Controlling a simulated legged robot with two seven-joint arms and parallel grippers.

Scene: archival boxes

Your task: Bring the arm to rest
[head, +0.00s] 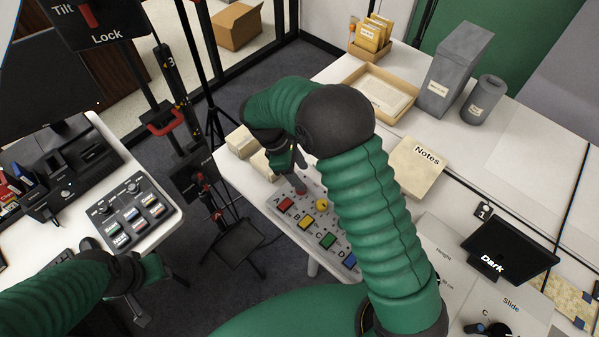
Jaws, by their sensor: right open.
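My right arm, sleeved in ribbed green, reaches up across the middle of the head view and bends down to the left. My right gripper (299,178) is open and points down at the far end of a grey button panel (314,217), close to its red-topped control; I cannot tell whether it touches. The panel has red, yellow, green and blue buttons, and a round yellow knob (322,205). My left gripper (135,300) is at the lower left, in front of a control box; its fingers are dark and small.
A control box (132,214) sits on the left table. On the right table are a notes folder (418,165), a shallow box with papers (383,92), grey containers (455,70) and a dark display (509,250). A tripod stand (233,250) stands between the tables.

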